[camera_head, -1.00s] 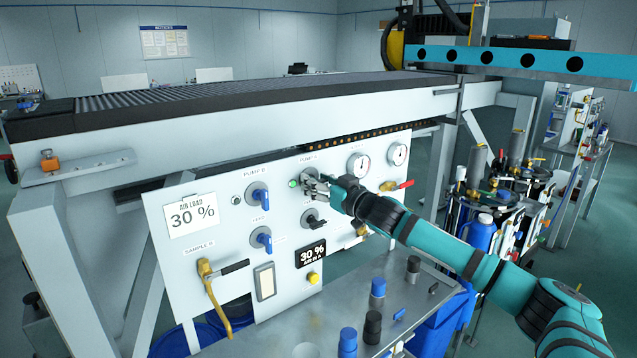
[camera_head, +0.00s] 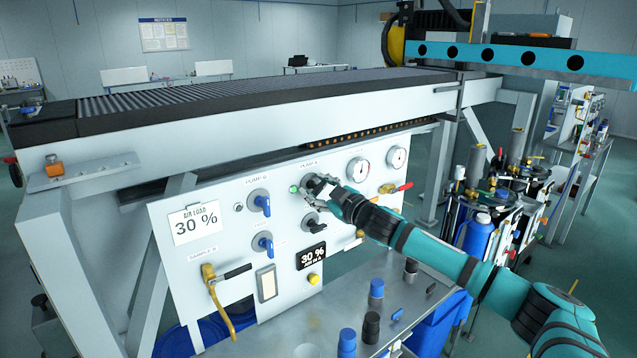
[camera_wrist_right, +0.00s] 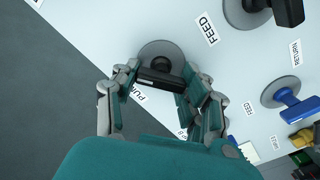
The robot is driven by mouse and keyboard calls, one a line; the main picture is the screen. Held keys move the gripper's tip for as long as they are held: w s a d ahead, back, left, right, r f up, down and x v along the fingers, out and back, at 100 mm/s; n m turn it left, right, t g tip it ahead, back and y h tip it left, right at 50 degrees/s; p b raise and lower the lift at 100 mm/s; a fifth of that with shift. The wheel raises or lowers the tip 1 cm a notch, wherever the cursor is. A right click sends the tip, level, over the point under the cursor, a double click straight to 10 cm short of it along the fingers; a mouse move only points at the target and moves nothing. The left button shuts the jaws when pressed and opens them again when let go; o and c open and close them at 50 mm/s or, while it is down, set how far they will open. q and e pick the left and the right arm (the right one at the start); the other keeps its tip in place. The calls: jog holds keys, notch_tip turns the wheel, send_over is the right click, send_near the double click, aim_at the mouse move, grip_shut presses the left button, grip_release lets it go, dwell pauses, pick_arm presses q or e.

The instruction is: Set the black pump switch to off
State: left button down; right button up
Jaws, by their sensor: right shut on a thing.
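The black pump switch (camera_wrist_right: 160,80) is a black bar handle on a round grey plate, under the PUMP A label on the white panel. In the right wrist view its bar lies nearly level across the picture, between the fingers. My right gripper (camera_wrist_right: 163,92) is shut on this handle. In the head view the right gripper (camera_head: 320,190) covers most of the switch, and only part of its round plate shows. A green lamp (camera_head: 294,189) is lit just left of it. My left gripper is not in view.
A second black switch (camera_head: 313,223) sits just below the gripper. Blue switches (camera_head: 260,203) are to the left. Gauges (camera_head: 358,169) and a red-handled valve (camera_head: 395,188) are to the right. Bottles (camera_head: 346,342) stand on the grey bench below.

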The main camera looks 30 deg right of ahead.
jog(key=n+p, duration=0.2)
jog(key=n, duration=0.3)
jog(key=shift+a+n, duration=0.1)
jog(key=shift+n, duration=0.2)
jog(key=n+p, duration=0.1)
jog(key=n, duration=0.4)
jog(key=shift+f, duration=0.2)
jog(key=shift+n, duration=0.4)
jog(key=o, duration=1.2)
jog(key=shift+s, duration=0.1)
jog(key=s, duration=1.2)
jog(key=shift+d, duration=0.45)
jog(key=shift+f, duration=0.1)
